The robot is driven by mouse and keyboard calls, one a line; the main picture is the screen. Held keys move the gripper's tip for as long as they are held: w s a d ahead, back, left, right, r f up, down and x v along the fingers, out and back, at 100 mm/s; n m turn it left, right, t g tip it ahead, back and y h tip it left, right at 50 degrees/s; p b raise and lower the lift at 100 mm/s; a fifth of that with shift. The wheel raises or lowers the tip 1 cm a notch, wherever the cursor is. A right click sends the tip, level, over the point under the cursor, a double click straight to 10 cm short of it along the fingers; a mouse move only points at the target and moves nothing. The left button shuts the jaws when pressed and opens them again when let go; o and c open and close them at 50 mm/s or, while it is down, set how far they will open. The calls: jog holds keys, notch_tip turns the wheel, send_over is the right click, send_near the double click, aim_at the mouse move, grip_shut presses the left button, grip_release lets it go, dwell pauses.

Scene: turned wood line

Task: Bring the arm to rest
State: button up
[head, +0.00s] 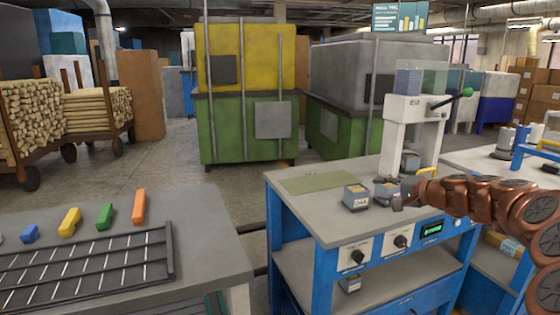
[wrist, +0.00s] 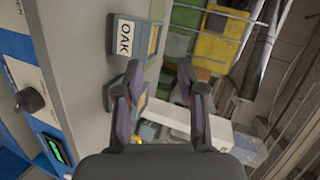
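My copper-coloured arm (head: 480,195) reaches in from the right over the blue workbench (head: 300,190). My gripper (head: 399,194) is small in the head view, low over the bench top beside the grey blocks. In the wrist view my gripper (wrist: 159,72) has its two dark fingers spread apart, with nothing held between them. A grey block with a white OAK label (wrist: 124,37) lies just beyond the left finger. In the head view one labelled grey block (head: 355,197) stands left of the gripper. Another (head: 384,190) is partly hidden by it.
A white press (head: 402,125) with a green-knobbed lever stands behind the gripper. A green mat (head: 318,180) lies on the bench. The left table holds a dark rack (head: 90,265) and coloured blocks (head: 105,214). Open floor lies between the tables.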

jog(key=s+a+f+n+g+y, duration=0.2)
jog(key=s+a+n+g, duration=0.35)
jog(key=s+a, duration=0.95)
jog(key=s+a+f+n+g+h, duration=0.1)
jog(key=s+a+f+g, duration=0.15)
jog(key=s, duration=0.25)
jog(key=s+a+f+n+g+h, duration=0.1)
jog(key=s+a+f+n, duration=0.1)
jog(key=s+a, duration=0.3)
jog(key=s+d+f+n+g+h, duration=0.1)
jog(key=s+d+f+g+h, duration=0.2)
jog(key=s, duration=0.7)
jog(key=s+d+f+g+h, duration=0.15)
jog(key=s+d+f, duration=0.25)
jog(key=s, duration=0.5)
jog(key=s+d+f+n+g+h, duration=0.1)
jog(key=s+d+f+g+h, duration=0.2)
jog(key=s, duration=0.7)
notch_tip(320, 180, up, 18)
jog(key=d+t+p, duration=0.1)
jog(key=t+p, duration=0.1)
jog(key=p, duration=1.4)
jog(key=shift+s+p, duration=0.15)
jog(key=shift+p, duration=0.25)
